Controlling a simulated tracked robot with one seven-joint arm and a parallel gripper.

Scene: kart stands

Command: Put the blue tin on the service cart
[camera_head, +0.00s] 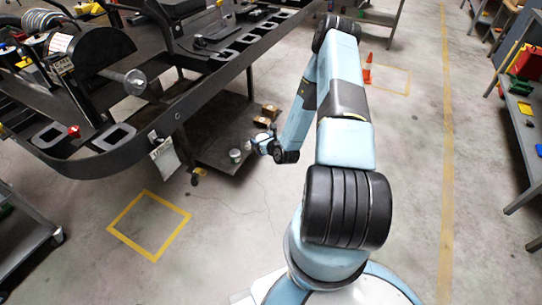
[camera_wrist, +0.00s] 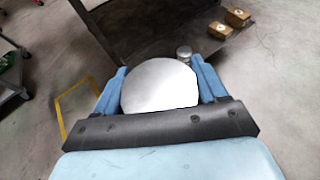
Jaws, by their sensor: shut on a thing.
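My gripper (camera_wrist: 160,84) is shut on a round tin (camera_wrist: 158,86), held between its two blue fingers. The tin's pale, silvery top faces the wrist camera; its side colour is hidden. In the head view my gripper (camera_head: 257,143) is low, at the near right edge of a dark, low platform (camera_head: 212,155). A small tin (camera_head: 235,156) stands on that platform; it also shows in the wrist view (camera_wrist: 184,52), apart from the held one. A wheeled cart (camera_head: 28,242) is at the lower left. I cannot tell which of these is the service cart.
Two small brown boxes (camera_head: 267,114) sit on the platform's far part. A dark kart stand (camera_head: 120,145) overhangs at the left. A yellow square (camera_head: 150,225) marks bare floor at lower left. An orange cone (camera_head: 367,68) stands beyond my arm; shelving (camera_head: 525,105) lines the right.

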